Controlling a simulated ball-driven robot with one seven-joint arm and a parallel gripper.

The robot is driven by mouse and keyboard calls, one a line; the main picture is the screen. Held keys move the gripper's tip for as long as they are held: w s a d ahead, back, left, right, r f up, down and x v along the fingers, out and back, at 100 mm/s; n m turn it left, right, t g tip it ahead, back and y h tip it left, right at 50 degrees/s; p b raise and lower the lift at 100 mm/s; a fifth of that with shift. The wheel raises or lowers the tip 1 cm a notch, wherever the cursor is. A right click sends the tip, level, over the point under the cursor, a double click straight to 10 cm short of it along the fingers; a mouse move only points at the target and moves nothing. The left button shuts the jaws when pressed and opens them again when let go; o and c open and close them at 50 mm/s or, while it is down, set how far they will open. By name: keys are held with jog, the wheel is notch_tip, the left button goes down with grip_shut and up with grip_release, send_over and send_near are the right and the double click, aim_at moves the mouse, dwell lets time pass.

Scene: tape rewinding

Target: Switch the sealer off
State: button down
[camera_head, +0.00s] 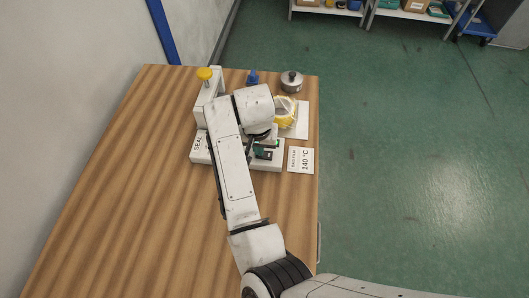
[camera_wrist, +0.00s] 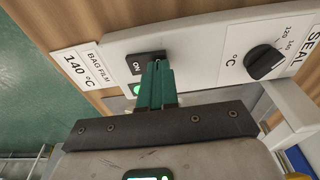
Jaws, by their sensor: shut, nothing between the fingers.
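The sealer (camera_head: 201,159) is a white unit on the wooden table, marked SEAL; its panel (camera_wrist: 205,45) fills the upper part of the wrist view. A black rocker switch (camera_wrist: 138,66) on the panel shows the word ON, with a lit green lamp (camera_wrist: 136,89) beside it. A black temperature dial (camera_wrist: 264,62) sits to the right. My gripper (camera_wrist: 157,66) has its green fingers shut and empty, with the tips over the right end of the switch; I cannot tell if they touch it. In the head view, my gripper (camera_head: 264,153) is at the sealer's front right, partly hidden by my arm.
A card reading BAG FILM 140 °C (camera_head: 300,160) lies right of the sealer. A yellow-knobbed post (camera_head: 205,74), a small blue item (camera_head: 252,77), a metal pot (camera_head: 291,81) and a yellow item (camera_head: 285,112) stand behind. The table's left and front (camera_head: 110,210) are clear.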

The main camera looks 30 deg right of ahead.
jog(key=shift+f, duration=0.15)
notch_tip(320, 180, up, 7)
jog(key=p, duration=0.6)
jog(key=shift+p, duration=0.35)
jog(key=shift+d, duration=0.1)
dwell(0.4)
